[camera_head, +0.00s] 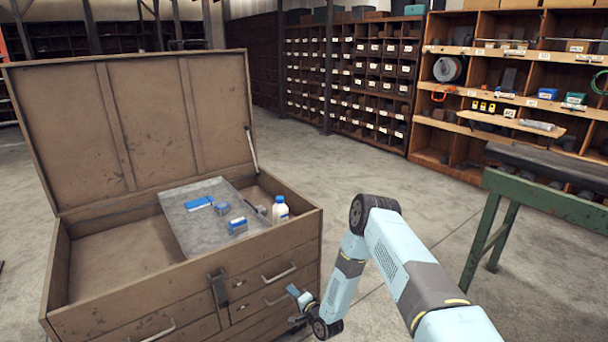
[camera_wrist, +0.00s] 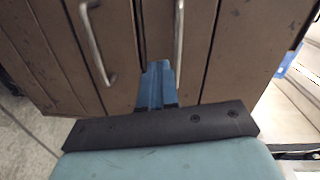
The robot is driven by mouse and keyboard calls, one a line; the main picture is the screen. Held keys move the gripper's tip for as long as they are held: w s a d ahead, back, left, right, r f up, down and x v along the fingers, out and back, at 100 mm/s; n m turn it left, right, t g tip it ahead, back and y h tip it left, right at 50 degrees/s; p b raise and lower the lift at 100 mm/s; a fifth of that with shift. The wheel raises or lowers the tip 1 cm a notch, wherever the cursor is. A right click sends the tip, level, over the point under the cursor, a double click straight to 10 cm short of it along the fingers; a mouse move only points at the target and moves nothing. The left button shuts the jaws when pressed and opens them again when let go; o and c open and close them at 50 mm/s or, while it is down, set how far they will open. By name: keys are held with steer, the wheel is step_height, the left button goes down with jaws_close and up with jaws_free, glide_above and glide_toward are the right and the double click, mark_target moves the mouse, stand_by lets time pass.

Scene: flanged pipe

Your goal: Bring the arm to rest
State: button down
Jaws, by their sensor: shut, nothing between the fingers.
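My arm is light blue and dark grey and reaches in from the lower right of the head view, bending down at its elbow. My gripper (camera_head: 292,290) is low in front of the brown chest's drawers, beside the front corner, and is partly hidden by my wrist. In the wrist view, my gripper (camera_wrist: 158,68) shows its blue fingers together with nothing between them. The fingers point toward the drawer fronts, between two metal handles. Whether they touch the chest cannot be told.
The open brown chest (camera_head: 110,300) holds a grey tray (camera_head: 190,238) with blue items, and a white bottle (camera_head: 280,210). A green stand (camera_head: 540,198) bears a dark pipe-like bar (camera_head: 550,165) at right. Shelves (camera_head: 500,75) line the back. Floor between is clear.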

steer(key=w+d+r+n+g+h, duration=0.1)
steer(key=w+d+r+n, duration=0.15)
steer(key=r, duration=0.55)
steer(key=w+d+r+n+h, duration=0.1)
steer(key=w+r, duration=0.3)
steer(key=r, duration=0.3)
steer(key=w+d+r+n+g+h, duration=0.1)
steer(key=w+d+r, duration=0.15)
steer(key=r, duration=0.55)
steer(key=s+d+r+n+h, duration=0.1)
steer(key=s+d+r+h, duration=0.15)
steer(key=r, duration=0.55)
steer(key=s+d+r+n+g+h, duration=0.1)
steer(key=d+r, duration=0.3)
steer(key=r, duration=0.3)
steer(key=s+d+r+h, duration=0.15)
steer(key=d+r, duration=0.25)
steer(key=r, duration=0.4)
steer(key=s+d+r+g+h, duration=0.1)
steer(key=s+d+r, duration=0.3)
steer(key=s+r, duration=0.4)
steer(key=s+d+r+g+h, duration=0.1)
steer(key=s+d+r, duration=0.3)
steer(key=s+r, duration=0.5)
steer(key=s+d+r+n+g, duration=0.1)
steer(key=s+d+n+g, duration=0.1)
steer(key=s, duration=2.6)
steer(key=shift+d+g, duration=0.4)
steer(key=shift+d, duration=0.45)
steer(key=shift+s, duration=0.1)
